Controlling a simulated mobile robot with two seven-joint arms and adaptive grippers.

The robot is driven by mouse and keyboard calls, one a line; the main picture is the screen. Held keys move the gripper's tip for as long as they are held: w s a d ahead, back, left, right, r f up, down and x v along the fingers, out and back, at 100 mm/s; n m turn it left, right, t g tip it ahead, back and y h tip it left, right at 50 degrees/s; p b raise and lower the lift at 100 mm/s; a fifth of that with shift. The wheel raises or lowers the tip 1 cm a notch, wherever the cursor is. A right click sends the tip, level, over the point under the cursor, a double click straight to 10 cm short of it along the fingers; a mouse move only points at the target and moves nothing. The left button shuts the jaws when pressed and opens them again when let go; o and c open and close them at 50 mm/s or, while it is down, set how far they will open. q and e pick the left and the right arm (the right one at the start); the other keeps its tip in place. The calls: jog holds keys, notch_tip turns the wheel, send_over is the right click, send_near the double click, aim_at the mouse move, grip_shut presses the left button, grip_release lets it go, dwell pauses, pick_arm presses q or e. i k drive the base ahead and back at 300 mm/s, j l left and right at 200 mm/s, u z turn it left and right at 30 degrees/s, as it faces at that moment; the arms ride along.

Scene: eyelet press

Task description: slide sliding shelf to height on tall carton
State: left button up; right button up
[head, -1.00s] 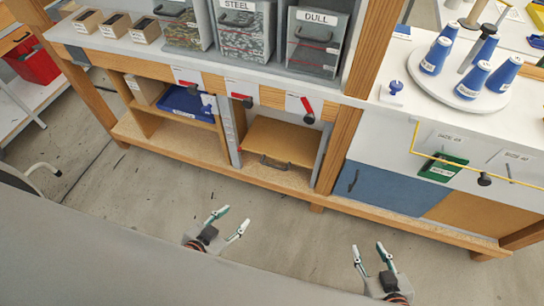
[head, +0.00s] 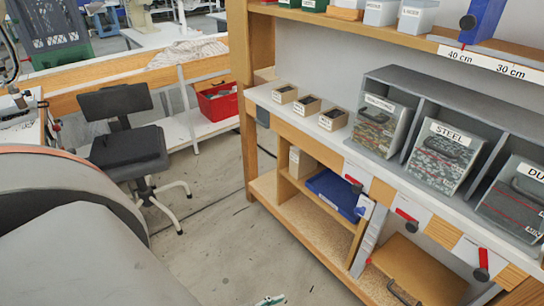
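The sliding shelf (head: 422,268) is a brown board with a dark handle at its front, low in the bench's lower bay at the bottom right of the head view. A grey upright panel with a white strip stands at its left side. A pale carton (head: 302,163), which may be the tall carton, stands in the lower bay further left, beside a blue tray. Only a fingertip of what looks like my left gripper (head: 270,300) shows at the bottom edge, away from the shelf; its opening is hidden. My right gripper is out of view.
The blue tray (head: 334,192) sits in the left bay. Red-tipped levers (head: 407,217) hang along the bench front. Grey bins (head: 440,155) and small boxes stand on top. A black chair (head: 128,145) and red crate (head: 216,102) are at left. The floor between is clear.

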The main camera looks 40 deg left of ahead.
aim_at(420, 274)
jog(key=j+u, duration=0.3)
jog(key=j, duration=0.4)
jog(key=i+j+u, duration=0.1)
jog(key=j+u, duration=0.15)
jog(key=j, duration=0.45)
jog(key=z, duration=1.4)
jog(key=i+j, duration=0.15)
jog(key=j, duration=0.2)
jog(key=i+j+z, duration=0.1)
jog(key=j, duration=0.3)
jog(key=i+j+z, duration=0.1)
jog(key=j, duration=0.25)
jog(key=i+j, duration=0.2)
jog(key=j, duration=0.2)
